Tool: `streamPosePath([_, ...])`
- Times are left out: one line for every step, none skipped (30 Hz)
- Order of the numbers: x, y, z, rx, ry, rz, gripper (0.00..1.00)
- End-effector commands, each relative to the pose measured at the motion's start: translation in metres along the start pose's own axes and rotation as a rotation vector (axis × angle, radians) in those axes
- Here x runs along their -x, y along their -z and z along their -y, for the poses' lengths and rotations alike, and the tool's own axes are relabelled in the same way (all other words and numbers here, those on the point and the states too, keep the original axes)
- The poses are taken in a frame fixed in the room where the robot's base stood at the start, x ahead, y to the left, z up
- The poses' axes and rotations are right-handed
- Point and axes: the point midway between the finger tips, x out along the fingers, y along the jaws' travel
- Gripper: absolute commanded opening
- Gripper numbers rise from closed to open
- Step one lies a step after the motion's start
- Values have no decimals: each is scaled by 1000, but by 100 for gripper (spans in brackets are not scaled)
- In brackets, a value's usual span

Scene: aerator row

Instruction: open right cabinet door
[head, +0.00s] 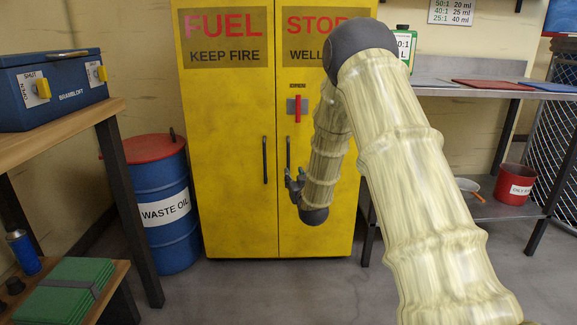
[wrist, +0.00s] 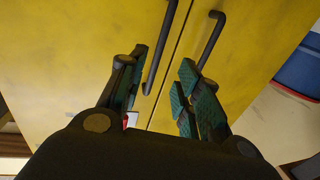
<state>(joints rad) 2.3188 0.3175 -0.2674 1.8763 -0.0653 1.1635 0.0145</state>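The yellow cabinet (head: 225,110) stands shut in the middle of the head view. Its right door (head: 330,225) has a dark vertical bar handle (head: 288,152), partly hidden by my gripper. My gripper (head: 294,180) is at the lower end of that handle. In the wrist view, which looks upside down, my gripper (wrist: 163,75) is open with two teal-padded fingers. The right door's handle (wrist: 158,55) shows between the fingers, nearer the left one; I cannot tell whether they touch. The left door's handle (wrist: 212,38) lies beyond the right finger.
A red latch handle (head: 298,108) sits upright on the right door. A blue waste oil drum (head: 165,245) stands left of the cabinet, beside a wooden bench (head: 62,115). A metal table (head: 470,92) and red bucket (head: 515,186) are at right. The floor before the cabinet is clear.

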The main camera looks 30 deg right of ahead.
Motion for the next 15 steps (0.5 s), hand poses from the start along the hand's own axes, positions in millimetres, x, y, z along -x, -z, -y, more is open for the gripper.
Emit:
streamPosePath([-3, 4, -2, -1, -2, -10, 34])
streamPosePath([-5, 5, -2, -1, -2, -13, 34])
streamPosePath([-8, 5, -3, -1, -3, -15, 34])
streamPosePath([-11, 5, -3, -1, -3, -15, 34])
streamPosePath([-14, 4, -3, -1, -3, -15, 34])
streamPosePath([-18, 4, -3, -1, -2, -15, 34])
streamPosePath([-23, 3, -2, -1, -2, -14, 34])
streamPosePath([-27, 3, -2, -1, -2, -14, 34])
streamPosePath([-34, 3, -2, -1, -2, -15, 34])
streamPosePath([-39, 2, -2, 0, -2, -14, 34])
streamPosePath([-44, 2, -2, -1, -2, -14, 34])
streamPosePath([-50, 3, -2, -1, -2, -14, 34])
streamPosePath([-55, 2, -2, -1, -2, -13, 34])
streamPosePath([-60, 3, -2, -1, -1, -15, 34])
streamPosePath([-67, 2, -2, -1, -1, -13, 34])
